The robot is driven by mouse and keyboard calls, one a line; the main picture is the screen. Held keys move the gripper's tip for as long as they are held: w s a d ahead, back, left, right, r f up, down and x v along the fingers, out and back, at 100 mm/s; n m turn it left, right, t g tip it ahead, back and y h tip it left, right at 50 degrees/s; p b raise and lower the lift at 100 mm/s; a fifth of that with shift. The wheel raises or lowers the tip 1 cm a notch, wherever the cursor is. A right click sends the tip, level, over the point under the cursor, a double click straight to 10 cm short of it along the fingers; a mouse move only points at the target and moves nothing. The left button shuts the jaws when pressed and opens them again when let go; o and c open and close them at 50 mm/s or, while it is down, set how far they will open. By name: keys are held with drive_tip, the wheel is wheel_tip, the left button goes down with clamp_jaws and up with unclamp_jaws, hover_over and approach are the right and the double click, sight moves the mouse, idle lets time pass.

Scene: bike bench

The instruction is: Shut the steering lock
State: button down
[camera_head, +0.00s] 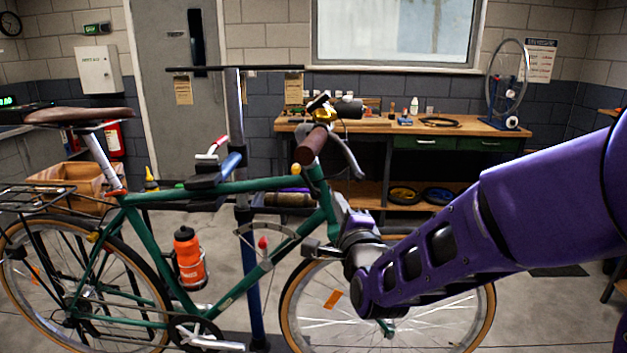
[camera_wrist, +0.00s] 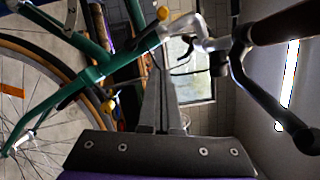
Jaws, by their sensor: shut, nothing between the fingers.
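The green bicycle (camera_head: 205,188) stands side-on, its front wheel (camera_head: 318,320) partly behind my arm. I cannot clearly make out the steering lock or tell its state. A red ball (camera_head: 263,243) shows on thin metal parts by the down tube. A small yellow knob (camera_head: 296,169) sits by the head tube; the handlebar grip (camera_head: 312,146) is above it. In the wrist view, my gripper (camera_wrist: 166,85) is shut and empty, pointing towards the window.
A wooden workbench (camera_head: 460,127) with small tools stands behind the bicycle. A blue repair-stand post (camera_head: 251,285) rises beside the frame. An orange bottle (camera_head: 190,262) is on the frame. Floor between the bicycle and workbench is partly clear.

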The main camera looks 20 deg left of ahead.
sight(305, 182)
drive_tip(key=shift+s+a+f, duration=0.1)
idle(0.3)
drive_tip(key=w+a, duration=0.2)
drive_tip(key=w+a+r, duration=0.1)
drive_tip(key=w+a, duration=0.5)
drive_tip(key=shift+a+r+p, duration=0.15)
drive_tip(key=shift+r+p, duration=0.15)
drive_tip(key=shift+r, duration=0.05)
drive_tip(key=shift+w+a, duration=0.1)
drive_tip(key=shift+a, duration=0.05)
